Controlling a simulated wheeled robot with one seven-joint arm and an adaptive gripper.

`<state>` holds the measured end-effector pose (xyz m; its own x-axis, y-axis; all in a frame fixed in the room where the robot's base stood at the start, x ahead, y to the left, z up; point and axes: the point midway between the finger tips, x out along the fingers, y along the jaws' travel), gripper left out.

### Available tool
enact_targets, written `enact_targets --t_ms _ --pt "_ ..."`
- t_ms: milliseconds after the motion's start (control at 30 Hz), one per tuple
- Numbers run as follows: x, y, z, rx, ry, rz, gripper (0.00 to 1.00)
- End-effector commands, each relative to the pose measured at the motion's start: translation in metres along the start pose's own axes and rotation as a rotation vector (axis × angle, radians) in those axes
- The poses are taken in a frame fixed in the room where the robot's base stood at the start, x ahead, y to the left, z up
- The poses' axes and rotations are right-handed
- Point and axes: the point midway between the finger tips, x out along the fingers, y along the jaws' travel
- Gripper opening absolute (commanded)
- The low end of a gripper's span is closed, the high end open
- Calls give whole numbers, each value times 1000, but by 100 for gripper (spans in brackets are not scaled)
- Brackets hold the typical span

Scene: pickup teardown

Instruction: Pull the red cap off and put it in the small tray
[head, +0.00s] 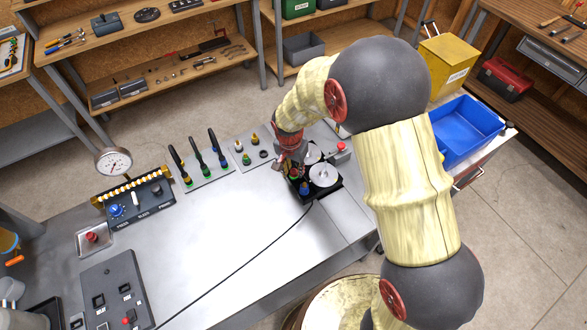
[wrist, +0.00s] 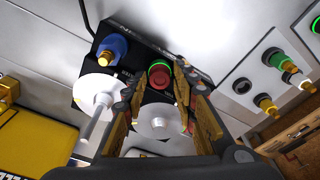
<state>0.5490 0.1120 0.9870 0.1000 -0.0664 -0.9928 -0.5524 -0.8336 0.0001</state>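A black block (head: 330,194) with two pale round discs stands on the bench, under my gripper (head: 295,168). In the wrist view, a red cap (wrist: 159,75) with a green ring sits at the block (wrist: 143,54). My gripper (wrist: 158,88) is open, with its two fingers apart near the cap's sides. I cannot tell whether either finger touches it. A small metal tray (head: 81,250) stands at the bench's left and holds a red-topped piece (head: 92,237).
A blue fitting (wrist: 113,45) stands beside the red cap. Another red-topped piece (head: 341,147) is behind the block. Plates with tools and fittings (head: 205,170) line the back, near a gauge (head: 114,161). A cable (head: 240,262) crosses the mostly clear bench middle. A blue bin (head: 466,128) is right.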

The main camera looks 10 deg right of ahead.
Motion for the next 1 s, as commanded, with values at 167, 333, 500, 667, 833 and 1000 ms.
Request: enact_targets --t_ms 167,333,500,667,833,1000 --pt "0 0 0 0 0 0 16" --pt "0 0 0 0 0 0 7" --pt "0 0 0 0 0 0 0" --pt "0 0 0 0 0 0 11" --pt "0 0 0 0 0 0 1" --pt "0 0 0 0 0 0 0"
